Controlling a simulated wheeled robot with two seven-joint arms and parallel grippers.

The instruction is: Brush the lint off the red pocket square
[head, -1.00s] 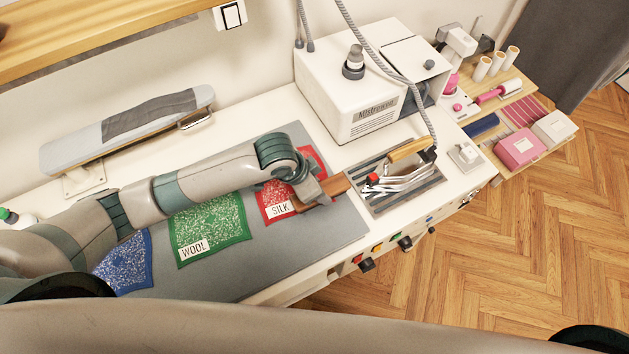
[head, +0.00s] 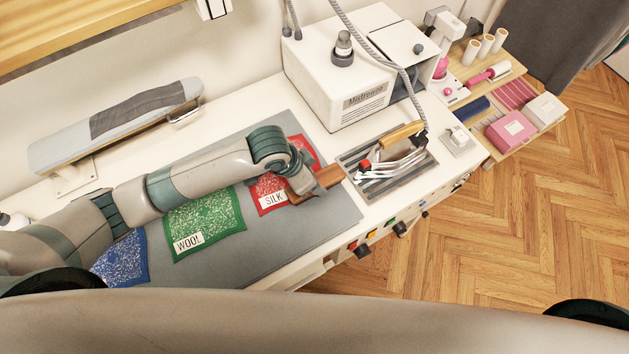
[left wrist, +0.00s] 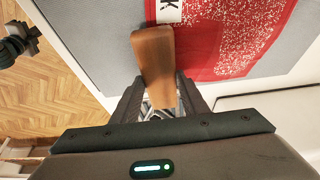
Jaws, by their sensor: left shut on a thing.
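The red pocket square (head: 272,183) lies on the grey mat beside a SILK label (head: 272,199), partly hidden by my left arm. It also shows in the left wrist view (left wrist: 205,50), where white lint speckles (left wrist: 250,25) cover its right and upper parts and the area by the brush looks plain red. My left gripper (head: 308,187) is shut on a brown wooden brush (head: 330,177), which reaches over the square's near right edge. The brush (left wrist: 153,60) hides its bristles, so I cannot tell if it touches the cloth. My right gripper is out of view.
A green WOOL square (head: 205,222) and a blue square (head: 125,262), both speckled, lie to the left. An iron (head: 395,160) rests on a slatted plate just right of the brush. A white steam station (head: 350,75) stands behind. The mat's front (head: 300,225) is clear.

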